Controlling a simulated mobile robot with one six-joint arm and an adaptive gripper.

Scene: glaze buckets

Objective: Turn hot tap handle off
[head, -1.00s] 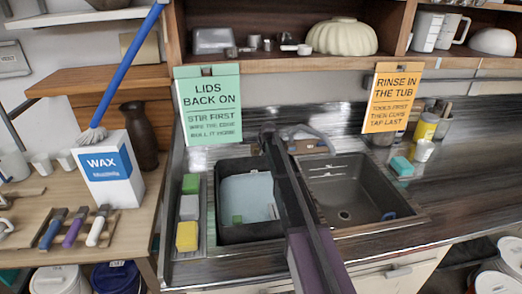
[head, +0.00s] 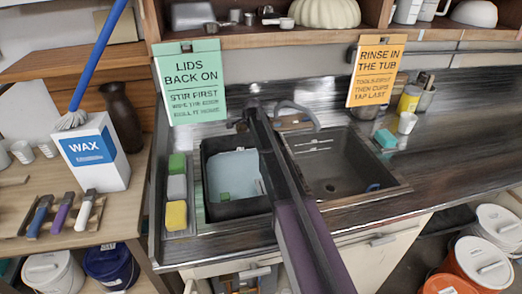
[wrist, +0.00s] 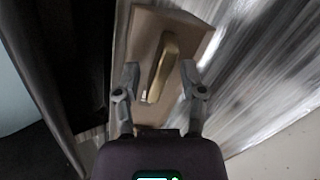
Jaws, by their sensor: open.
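The grey curved tap spout (head: 297,108) rises behind the sink on a tan base (head: 290,124). In the wrist view, a tan-gold lever handle (wrist: 165,62) stands on a tan block (wrist: 193,33). I cannot tell from its look whether it is the hot one or whether it is on. My gripper (wrist: 159,67) is open, with one finger on each side of the lever and visible gaps to it. In the head view, my dark arm runs over the sink divider and hides part of the tap base.
A dark tub (head: 221,206) sits left of my arm, the sink basin (head: 335,182) right of it. Green LIDS (head: 190,82) and orange RINSE (head: 376,70) signs hang above. Sponges (head: 176,215) lie on the left. The right counter is mostly clear.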

